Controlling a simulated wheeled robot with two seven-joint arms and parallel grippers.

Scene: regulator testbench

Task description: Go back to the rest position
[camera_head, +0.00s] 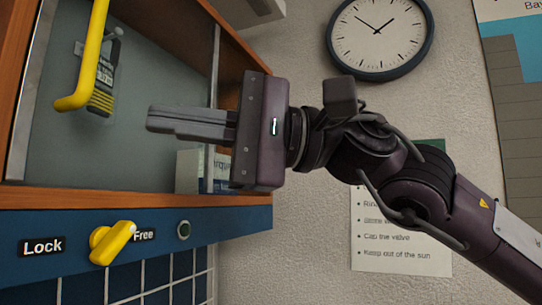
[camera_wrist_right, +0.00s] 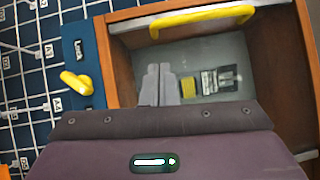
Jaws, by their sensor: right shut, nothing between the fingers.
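My right gripper (camera_head: 150,118) reaches in from the right in the head view, in front of the wood-framed cabinet (camera_head: 12,95). Its two grey fingers are together with nothing between them. In the wrist view the same fingers (camera_wrist_right: 160,72) point at the cabinet's grey interior. The yellow bar handle (camera_head: 93,55) is beyond the fingertips to the left and apart from them; it also shows at the top of the wrist view (camera_wrist_right: 200,18). My left gripper is not in view.
Below the cabinet, a yellow knob (camera_head: 110,242) sits between the Lock label (camera_head: 41,246) and the Free label (camera_head: 144,235). A black and yellow tagged item (camera_head: 101,88) is in the cabinet. A white box (camera_head: 189,172) is partly behind my gripper. A clock (camera_head: 380,35) hangs behind my arm.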

